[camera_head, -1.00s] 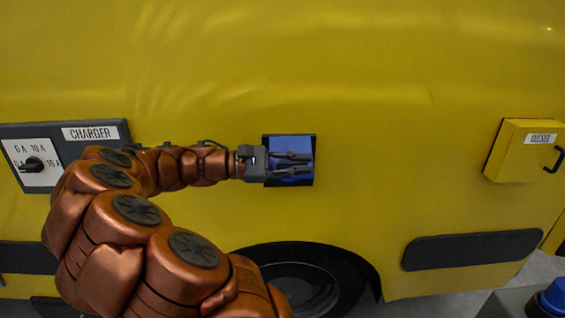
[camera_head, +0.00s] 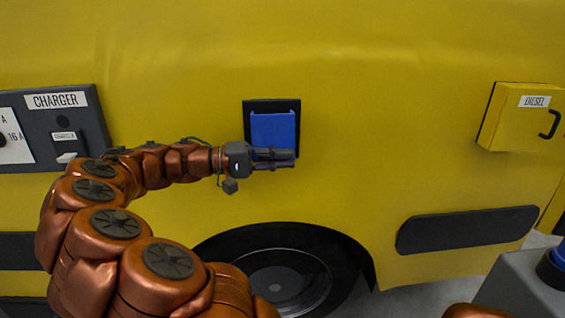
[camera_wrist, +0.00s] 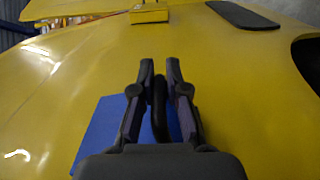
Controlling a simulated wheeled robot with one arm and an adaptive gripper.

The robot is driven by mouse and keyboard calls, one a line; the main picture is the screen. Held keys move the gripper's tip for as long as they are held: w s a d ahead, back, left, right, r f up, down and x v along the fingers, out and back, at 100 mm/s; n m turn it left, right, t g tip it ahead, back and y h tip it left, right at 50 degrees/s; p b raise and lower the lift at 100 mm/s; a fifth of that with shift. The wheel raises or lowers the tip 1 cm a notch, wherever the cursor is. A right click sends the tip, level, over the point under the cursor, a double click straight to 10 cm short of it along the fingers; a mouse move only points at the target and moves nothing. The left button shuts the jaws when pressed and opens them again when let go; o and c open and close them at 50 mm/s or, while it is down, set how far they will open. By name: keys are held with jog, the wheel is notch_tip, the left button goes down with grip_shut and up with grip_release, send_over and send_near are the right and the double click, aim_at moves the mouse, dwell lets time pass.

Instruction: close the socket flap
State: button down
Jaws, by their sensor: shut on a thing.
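The socket flap (camera_head: 272,128) is a blue panel in a dark square frame (camera_head: 272,103) on the yellow wall. A dark strip of the frame shows above the blue. I cannot tell how far the flap stands from the wall. My gripper (camera_head: 292,158) lies across its lower edge, coming from the left. In the wrist view my gripper (camera_wrist: 159,66) is shut on a dark curved handle (camera_wrist: 160,108), with the blue flap (camera_wrist: 98,132) behind and beside the fingers. The flap's lower edge is partly hidden by my fingers.
A grey charger panel (camera_head: 52,132) with a dial is at the left. A yellow diesel box (camera_head: 509,128) with a black handle juts out at the right. A wheel (camera_head: 290,278) is below, and a grey block (camera_head: 520,288) stands at the lower right. The wall around the flap is clear.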

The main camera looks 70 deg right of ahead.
jog(key=shift+w+d+f, duration=0.3)
jog(key=shift+d+f, duration=0.2)
jog(key=shift+d, duration=0.15)
jog(key=c, duration=1.2)
grip_release()
jog(key=shift+f+b, duration=0.1)
jog(key=shift+b, duration=0.2)
jog(key=shift+w, duration=0.1)
jog(key=v, duration=0.7)
jog(key=shift+w+a, duration=0.1)
jog(key=shift+a, duration=0.1)
